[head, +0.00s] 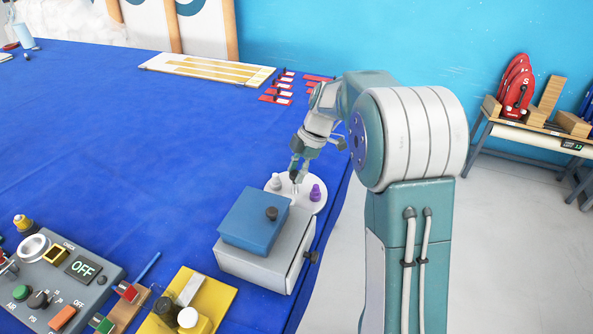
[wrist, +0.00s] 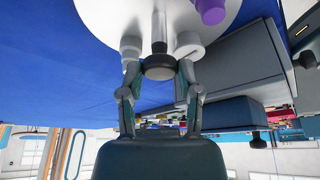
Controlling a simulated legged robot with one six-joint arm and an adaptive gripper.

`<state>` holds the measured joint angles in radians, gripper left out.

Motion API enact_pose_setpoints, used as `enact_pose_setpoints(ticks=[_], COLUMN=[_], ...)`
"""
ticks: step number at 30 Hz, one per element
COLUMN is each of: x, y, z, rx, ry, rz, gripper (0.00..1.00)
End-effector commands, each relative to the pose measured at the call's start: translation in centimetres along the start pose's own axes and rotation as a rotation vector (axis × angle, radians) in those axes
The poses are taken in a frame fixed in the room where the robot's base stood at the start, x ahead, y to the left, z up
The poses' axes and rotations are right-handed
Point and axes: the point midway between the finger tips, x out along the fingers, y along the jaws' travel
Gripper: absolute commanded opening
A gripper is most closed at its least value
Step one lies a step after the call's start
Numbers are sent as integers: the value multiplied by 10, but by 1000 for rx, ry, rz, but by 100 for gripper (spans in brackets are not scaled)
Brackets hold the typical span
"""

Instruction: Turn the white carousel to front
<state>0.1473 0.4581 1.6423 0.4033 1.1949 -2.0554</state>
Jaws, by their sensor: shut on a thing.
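The white carousel (head: 320,205) is a round disc at the right edge of the blue table, behind the blue and grey box. A purple bottle (head: 315,192) stands on its right side and a white bottle (head: 275,182) on its left. In the wrist view, which is upside down, the disc (wrist: 180,12) fills the top, with the purple bottle (wrist: 210,10) and white pieces on it. A stem with a dark round knob (wrist: 159,67) rises from the disc. My gripper (wrist: 159,72) is shut on this knob, one finger on each side. In the head view my gripper (head: 297,176) is above the carousel.
A grey box (head: 265,262) with a blue top (head: 254,220) stands close in front of the carousel. A control panel (head: 62,272) and a yellow board (head: 205,300) lie at the front left. Red tags lie behind the carousel. The middle of the table is clear.

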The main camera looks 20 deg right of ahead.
Motion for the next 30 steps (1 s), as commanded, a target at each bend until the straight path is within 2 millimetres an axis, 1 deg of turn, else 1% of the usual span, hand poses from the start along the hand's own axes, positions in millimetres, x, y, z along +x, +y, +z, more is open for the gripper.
enact_pose_setpoints(ticks=[1,7,8,9,10,23,26,30], x=[3,3,3,3,3,-2,-12,-38], y=[-1,-1,-1,-1,-1,0,0,1], z=[2,2,2,2,2,0,1,1], rx=[2,3,3,3,3,1,1,2], ry=[-2,-2,-2,-2,-2,-1,-1,-2], rz=[-5,-4,-4,-4,-4,1,3,4], gripper=[0,0,49,67,79,79,79,79])
